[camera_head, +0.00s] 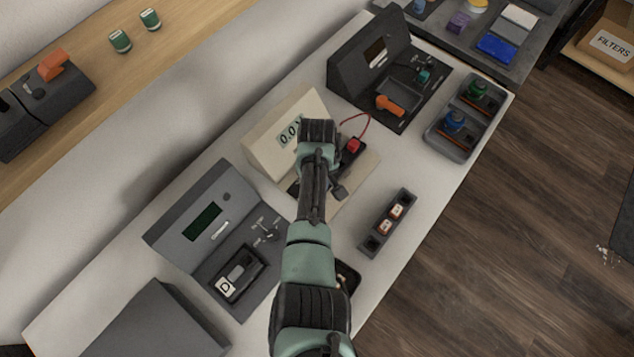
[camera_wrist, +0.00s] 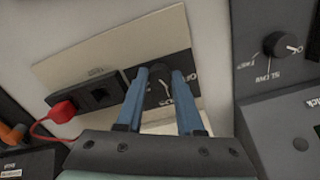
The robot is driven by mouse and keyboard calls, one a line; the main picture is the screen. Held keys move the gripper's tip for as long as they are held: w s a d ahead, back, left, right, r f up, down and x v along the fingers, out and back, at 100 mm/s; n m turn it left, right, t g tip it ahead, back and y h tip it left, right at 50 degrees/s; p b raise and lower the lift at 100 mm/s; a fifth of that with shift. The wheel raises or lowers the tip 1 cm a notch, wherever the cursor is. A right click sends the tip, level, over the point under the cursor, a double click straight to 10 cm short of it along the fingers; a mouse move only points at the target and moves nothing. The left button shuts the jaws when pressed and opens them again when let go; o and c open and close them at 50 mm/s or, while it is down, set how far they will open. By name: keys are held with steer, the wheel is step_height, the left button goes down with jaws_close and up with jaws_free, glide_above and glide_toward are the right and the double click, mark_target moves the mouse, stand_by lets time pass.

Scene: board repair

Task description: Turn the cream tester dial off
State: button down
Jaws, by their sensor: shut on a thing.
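The cream tester (camera_head: 262,148) stands mid-bench in the head view, its display (camera_head: 289,134) partly covered by my arm and reading about "0.0". In the wrist view its cream base plate (camera_wrist: 110,48) carries a dark panel with a round black dial (camera_wrist: 158,92). The two blue fingers of my gripper (camera_wrist: 160,74) are on either side of the dial and shut on it. Printed marks show around the dial, including letters like "OFF", but the fingers cover part of them. I cannot tell exactly where the dial points. My arm hides the dial in the head view.
A red plug (camera_wrist: 61,112) with a red cable sits in the black socket block beside the dial. A grey tester with its own dial (camera_wrist: 275,44) stands at right. A dark station (camera_head: 368,60) and a fuse tray (camera_head: 388,222) flank the cream tester on the bench.

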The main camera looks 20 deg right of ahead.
steer(key=n, duration=0.4)
steer(key=shift+w+n, duration=0.1)
steer(key=shift+n, duration=1.7)
steer(key=c, duration=0.5)
jaws_free()
steer(key=shift+c, duration=0.2)
steer(key=shift+r, duration=0.1)
step_height(320, 180, up, 13)
steer(key=p, duration=0.1)
steer(key=shift+p, duration=0.3)
